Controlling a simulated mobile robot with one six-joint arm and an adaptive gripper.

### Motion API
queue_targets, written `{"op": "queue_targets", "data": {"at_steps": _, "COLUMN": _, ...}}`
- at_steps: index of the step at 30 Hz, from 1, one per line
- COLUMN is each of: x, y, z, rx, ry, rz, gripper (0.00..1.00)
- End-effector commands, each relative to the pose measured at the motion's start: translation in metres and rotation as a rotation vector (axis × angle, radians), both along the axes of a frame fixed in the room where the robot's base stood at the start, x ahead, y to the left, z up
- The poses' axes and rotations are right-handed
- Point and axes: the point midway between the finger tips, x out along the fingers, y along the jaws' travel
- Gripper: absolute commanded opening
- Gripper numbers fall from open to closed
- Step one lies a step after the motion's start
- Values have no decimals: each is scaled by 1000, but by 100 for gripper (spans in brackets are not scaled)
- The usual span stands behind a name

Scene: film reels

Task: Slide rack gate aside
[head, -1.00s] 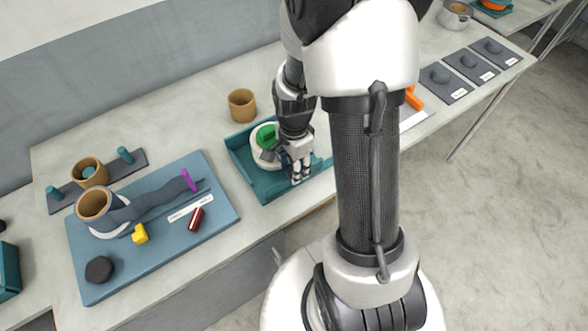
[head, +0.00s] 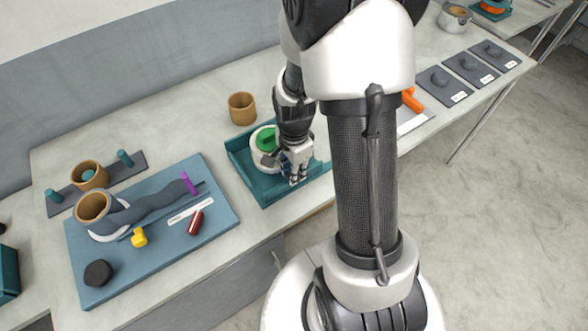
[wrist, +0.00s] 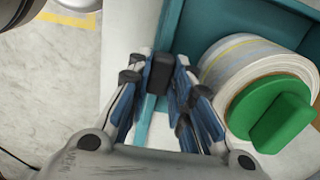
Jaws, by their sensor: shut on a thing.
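A teal rack (head: 238,160), like a shallow open tray, sits on the table. In it lies a pale reel (head: 257,163) with a green knob (head: 266,139); both also show at the right of the wrist view, reel (wrist: 225,62) and knob (wrist: 285,122). My gripper (head: 298,176) is at the rack's front right part, beside the reel. In the wrist view my gripper (wrist: 166,88) has its blue-padded fingers around a small dark upright piece (wrist: 157,76) at the rack's edge, which looks like the gate's handle. The rest of the gate is hidden by the fingers.
A wooden cup (head: 242,108) stands behind the rack. A blue board (head: 140,265) with a wavy dark piece and small coloured parts lies left. An orange piece (head: 411,100) and grey plates (head: 442,86) are right. Bare table separates board and rack.

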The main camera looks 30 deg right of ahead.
Motion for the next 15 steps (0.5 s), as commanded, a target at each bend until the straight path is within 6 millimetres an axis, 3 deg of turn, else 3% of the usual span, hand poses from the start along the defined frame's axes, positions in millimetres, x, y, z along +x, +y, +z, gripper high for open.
{"op": "queue_targets", "data": {"at_steps": 15, "x": 0, "y": -3, "z": 0, "rx": 0, "ry": 0, "rz": -1, "gripper": 0}}
